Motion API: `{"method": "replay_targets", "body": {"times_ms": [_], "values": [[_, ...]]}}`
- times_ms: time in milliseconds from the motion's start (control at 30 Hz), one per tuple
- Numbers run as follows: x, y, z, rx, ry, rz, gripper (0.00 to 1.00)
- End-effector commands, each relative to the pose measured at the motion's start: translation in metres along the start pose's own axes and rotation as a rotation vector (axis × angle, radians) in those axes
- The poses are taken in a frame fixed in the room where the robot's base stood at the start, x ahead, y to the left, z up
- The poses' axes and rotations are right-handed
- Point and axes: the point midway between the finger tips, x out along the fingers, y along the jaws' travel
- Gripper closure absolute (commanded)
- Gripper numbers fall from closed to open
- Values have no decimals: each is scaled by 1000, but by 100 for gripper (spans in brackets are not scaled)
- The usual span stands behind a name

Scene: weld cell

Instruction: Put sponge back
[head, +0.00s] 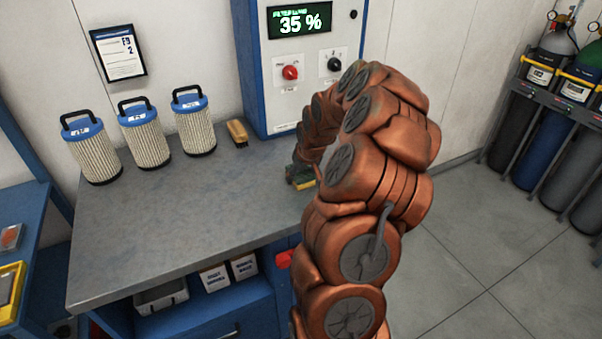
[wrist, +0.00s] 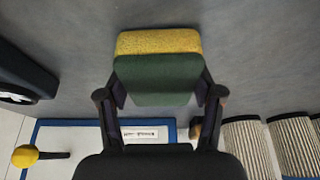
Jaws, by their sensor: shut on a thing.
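The sponge (wrist: 158,72) is green with a yellow layer, and it sits between the fingers of my gripper (wrist: 160,100) in the wrist view. The fingers press on its left and right sides. In the head view the sponge (head: 303,184) shows only as a small green and yellow patch beside my arm, near the right end of the grey bench top (head: 190,225). My gripper (head: 302,172) is partly hidden there by my arm. I cannot tell whether the sponge touches the bench.
Three pleated filters with blue caps, one of them the middle filter (head: 145,135), stand on the bench's left side. A brush (head: 237,132) lies by the blue and white control cabinet (head: 300,75). The bench front is clear. Gas cylinders (head: 540,140) stand at right.

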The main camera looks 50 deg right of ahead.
Motion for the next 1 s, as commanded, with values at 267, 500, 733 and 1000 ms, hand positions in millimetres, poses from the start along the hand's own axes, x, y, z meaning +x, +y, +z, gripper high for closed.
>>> {"method": "replay_targets", "body": {"times_ms": [267, 500, 733, 1000], "values": [[4, 0, 2, 0, 0, -1, 67], [3, 0, 2, 0, -1, -1, 9], [3, 0, 2, 0, -1, -1, 9], [-3, 0, 0, 0, 1, 0, 9]]}}
